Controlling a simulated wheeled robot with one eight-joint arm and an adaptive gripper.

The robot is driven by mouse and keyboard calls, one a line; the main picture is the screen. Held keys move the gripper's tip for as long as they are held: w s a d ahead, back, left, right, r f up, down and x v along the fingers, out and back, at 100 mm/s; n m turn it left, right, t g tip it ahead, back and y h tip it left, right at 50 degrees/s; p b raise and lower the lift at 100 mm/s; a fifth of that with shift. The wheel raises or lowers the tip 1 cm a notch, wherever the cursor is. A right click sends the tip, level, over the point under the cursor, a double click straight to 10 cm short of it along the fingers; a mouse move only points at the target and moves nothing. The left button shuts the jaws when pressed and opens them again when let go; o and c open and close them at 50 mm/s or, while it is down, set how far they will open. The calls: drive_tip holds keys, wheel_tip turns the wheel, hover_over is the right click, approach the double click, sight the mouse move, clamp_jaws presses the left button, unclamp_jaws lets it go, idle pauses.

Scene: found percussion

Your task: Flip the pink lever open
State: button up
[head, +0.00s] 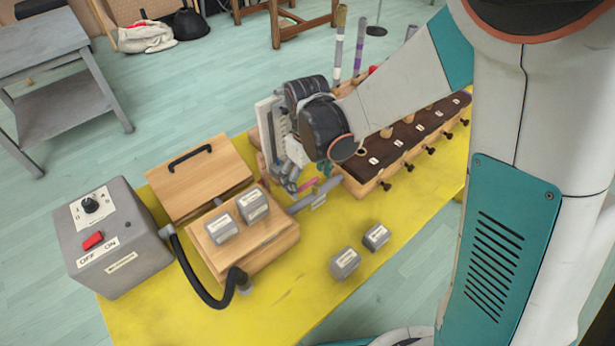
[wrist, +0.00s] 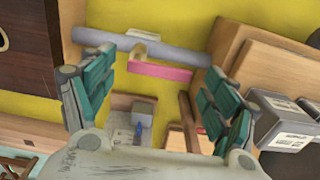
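The pink lever (wrist: 165,72) is a short flat bar in the wrist view, lying beside a grey pipe (wrist: 185,52) and roughly along it. In the head view a small part of the pink lever (head: 308,184) shows just below my gripper (head: 290,180), next to the grey pipe (head: 322,192). In the wrist view my gripper (wrist: 158,72) has its teal fingers spread wide, one on each side of the lever, with nothing held. I cannot tell whether the fingers touch the lever. My gripper hides much of the lever's mount in the head view.
A wooden box (head: 262,240) with grey labelled blocks on top stands left of the pipe. Two more grey blocks (head: 345,262) lie on the yellow table (head: 295,300). A long wooden box with pegs (head: 420,150) is at the right. A grey switch box (head: 120,250) stands left.

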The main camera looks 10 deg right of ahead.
sight(308, 183)
drive_tip(key=shift+r, duration=3.8)
